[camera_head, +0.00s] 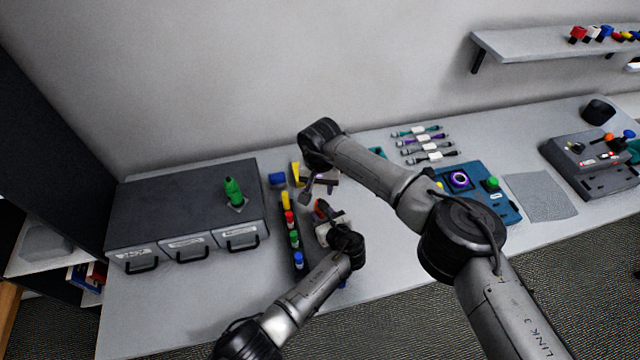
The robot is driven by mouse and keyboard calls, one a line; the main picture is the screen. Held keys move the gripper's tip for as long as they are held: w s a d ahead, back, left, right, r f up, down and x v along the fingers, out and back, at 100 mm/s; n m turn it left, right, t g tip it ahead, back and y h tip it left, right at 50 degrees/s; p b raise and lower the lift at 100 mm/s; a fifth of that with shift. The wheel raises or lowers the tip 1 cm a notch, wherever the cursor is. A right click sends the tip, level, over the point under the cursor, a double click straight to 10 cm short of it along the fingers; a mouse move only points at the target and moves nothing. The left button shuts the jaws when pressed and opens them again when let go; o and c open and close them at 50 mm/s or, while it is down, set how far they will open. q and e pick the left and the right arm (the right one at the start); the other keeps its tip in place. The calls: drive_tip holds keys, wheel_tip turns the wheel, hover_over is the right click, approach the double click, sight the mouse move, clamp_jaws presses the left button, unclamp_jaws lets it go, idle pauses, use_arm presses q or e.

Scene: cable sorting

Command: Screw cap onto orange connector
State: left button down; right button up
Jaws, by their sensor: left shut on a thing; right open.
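My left gripper (325,220) is the lower one, shut on an orange-red piece (321,207) that looks like the orange connector. It holds the piece just right of a dark rack (292,227). My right gripper (311,190) is open, above and slightly left of the orange piece. Its fingers are small in the picture, and I see no cap clearly between them. The rack holds a yellow cap (285,199), a red cap (290,217), a green cap (295,239) and a blue cap (298,258) in a row.
A grey drawer unit (140,205) with a green bottle (233,192) on top stands at left. Several cables (425,145) lie at the back. A teal board (505,208) and a grey fixture (575,165) are at right. The table front left (190,310) is clear.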

sight(320, 200)
drive_tip(key=shift+f, duration=4)
drive_tip(key=c, duration=0.7)
drive_tip(key=shift+m, duration=1.7)
drive_tip(key=o, duration=1)
